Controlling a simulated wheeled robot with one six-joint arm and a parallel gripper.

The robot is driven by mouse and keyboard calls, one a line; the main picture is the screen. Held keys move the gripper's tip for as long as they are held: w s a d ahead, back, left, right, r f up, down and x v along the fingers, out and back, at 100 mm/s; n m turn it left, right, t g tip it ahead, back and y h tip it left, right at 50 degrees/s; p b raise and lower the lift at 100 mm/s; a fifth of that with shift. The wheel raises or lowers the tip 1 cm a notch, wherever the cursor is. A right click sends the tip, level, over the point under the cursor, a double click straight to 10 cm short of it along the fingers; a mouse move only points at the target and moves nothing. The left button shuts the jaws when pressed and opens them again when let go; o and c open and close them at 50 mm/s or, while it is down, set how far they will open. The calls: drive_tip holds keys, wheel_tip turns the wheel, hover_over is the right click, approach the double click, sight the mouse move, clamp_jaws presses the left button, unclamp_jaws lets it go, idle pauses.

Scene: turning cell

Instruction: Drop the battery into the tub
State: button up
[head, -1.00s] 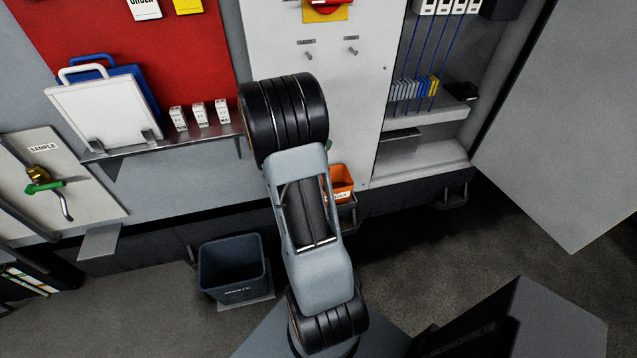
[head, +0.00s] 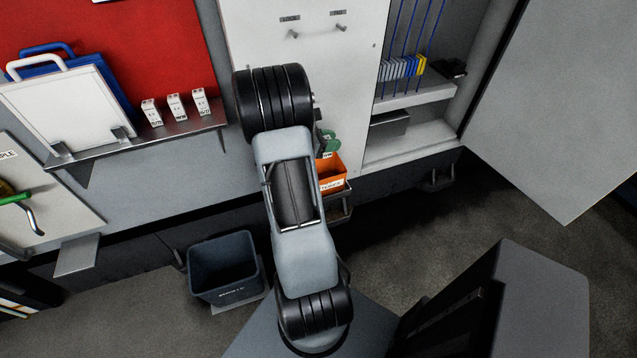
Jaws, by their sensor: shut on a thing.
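The orange tub (head: 331,172) is in the head view, just right of my arm, low against the front of the white cabinet. It has a white label on its front, partly readable, and my arm covers its left side. My arm rises through the middle of the view and hides what is behind it. My gripper is not visible, and I cannot make out a battery.
A green round thing (head: 328,143) shows just above the tub, partly hidden. A dark waste bin (head: 224,268) stands on the floor at left. A shelf (head: 190,131) holds small white boxes. An open cabinet door (head: 545,110) is at right.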

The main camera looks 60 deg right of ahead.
drive_tip(key=shift+f, duration=0.65)
drive_tip(key=o, duration=1)
drive_tip(key=shift+a, duration=0.1)
drive_tip(key=b+v, duration=0.1)
drive_tip(key=v, duration=1.2)
drive_tip(key=shift+w+a+r+b, duration=0.2)
drive_tip(key=shift+a+b, duration=0.1)
drive_tip(key=shift+b, duration=0.1)
